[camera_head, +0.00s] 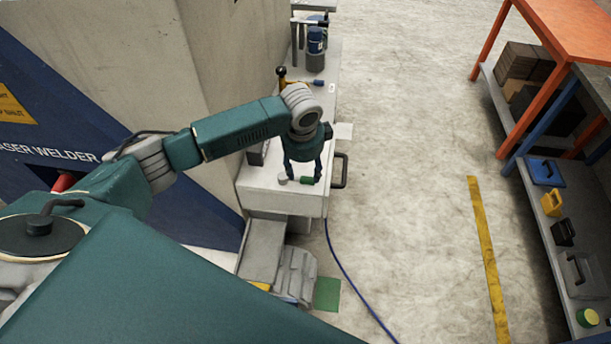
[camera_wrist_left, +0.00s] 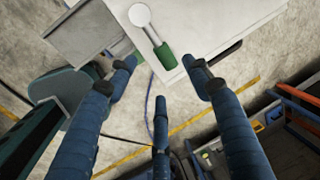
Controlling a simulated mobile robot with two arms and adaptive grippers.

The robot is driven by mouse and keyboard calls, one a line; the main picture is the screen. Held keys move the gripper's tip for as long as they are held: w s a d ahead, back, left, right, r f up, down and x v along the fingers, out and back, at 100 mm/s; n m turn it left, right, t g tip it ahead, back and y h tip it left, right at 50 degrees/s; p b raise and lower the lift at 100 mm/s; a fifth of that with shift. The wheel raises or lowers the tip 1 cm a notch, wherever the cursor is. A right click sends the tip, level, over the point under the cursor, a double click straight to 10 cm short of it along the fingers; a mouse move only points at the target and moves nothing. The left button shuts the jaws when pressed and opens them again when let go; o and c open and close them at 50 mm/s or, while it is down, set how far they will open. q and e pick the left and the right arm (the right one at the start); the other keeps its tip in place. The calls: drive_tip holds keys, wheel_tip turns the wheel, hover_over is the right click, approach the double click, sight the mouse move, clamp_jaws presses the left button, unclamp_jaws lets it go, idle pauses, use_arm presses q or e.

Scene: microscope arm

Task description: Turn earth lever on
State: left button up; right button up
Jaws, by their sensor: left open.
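The earth lever has a green handle (camera_head: 306,180) and a round pale hub (camera_head: 282,178). It lies at the near end of a pale bench top. In the left wrist view the green grip (camera_wrist_left: 165,57) points down toward the bench edge, and the round hub (camera_wrist_left: 139,14) is at the top. My left gripper (camera_head: 303,176) is open over the lever, fingers pointing down. In the left wrist view my left gripper (camera_wrist_left: 160,72) has its fingers spread, with the green grip between the two upper fingertips. I cannot tell whether any finger touches it. My right gripper is out of view.
The bench (camera_head: 265,199) runs away from me, with a black drawer handle (camera_head: 341,170) on its right side. A blue cable (camera_head: 352,283) runs over the floor. A large welder cabinet (camera_head: 70,110) stands left. Open floor lies right, before orange shelving (camera_head: 575,28).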

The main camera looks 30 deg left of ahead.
use_arm(q)
drive_tip(key=shift+s+d+r, duration=0.1)
drive_tip(key=shift+s+r, duration=0.15)
drive_tip(key=shift+r, duration=0.85)
drive_tip(key=shift+s+d+r, duration=0.1)
drive_tip(key=shift+s+r, duration=0.1)
drive_tip(key=shift+r, duration=0.85)
